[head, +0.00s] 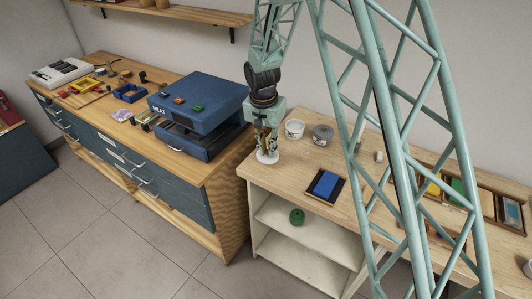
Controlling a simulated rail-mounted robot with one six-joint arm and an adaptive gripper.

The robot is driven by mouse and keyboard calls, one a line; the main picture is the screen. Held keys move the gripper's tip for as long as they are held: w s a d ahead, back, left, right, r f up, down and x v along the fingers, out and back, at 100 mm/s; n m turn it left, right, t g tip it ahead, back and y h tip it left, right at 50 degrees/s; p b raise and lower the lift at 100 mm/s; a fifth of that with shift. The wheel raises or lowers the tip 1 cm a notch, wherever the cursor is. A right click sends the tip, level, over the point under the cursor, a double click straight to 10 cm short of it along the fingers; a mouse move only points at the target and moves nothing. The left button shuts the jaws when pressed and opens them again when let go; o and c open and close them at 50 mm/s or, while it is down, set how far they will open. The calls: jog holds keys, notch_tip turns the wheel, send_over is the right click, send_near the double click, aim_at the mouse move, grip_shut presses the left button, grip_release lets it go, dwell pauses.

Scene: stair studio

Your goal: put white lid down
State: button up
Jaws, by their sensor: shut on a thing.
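My gripper (267,147) points down over the left end of the light wooden worktop (310,153). It is shut on the white lid (267,157), which shows as a pale disc just under the fingers. I cannot tell whether the lid touches the worktop or hangs slightly above it.
A blue box-shaped machine (203,102) stands on the higher counter to the left, close to my gripper. A blue pad in a dark frame (326,186) lies near the worktop's front edge. The worktop between pad and tubs is clear.

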jog(key=shift+w, duration=0.5)
jog(key=shift+w+a, duration=0.1)
jog(key=shift+w, duration=0.05)
jog(key=shift+w, duration=0.25)
jog(key=shift+f, duration=1.8)
jog(key=shift+f, duration=0.2)
jog(key=o, duration=0.8)
jog(key=shift+r, duration=0.25)
jog(key=r, duration=0.7)
jog(key=s+r, duration=0.1)
jog(key=r, duration=0.2)
jog(key=shift+a+r, duration=0.15)
jog(key=shift+a, duration=0.2)
jog(key=shift+s+r, duration=0.1)
jog(key=shift+r, duration=0.65)
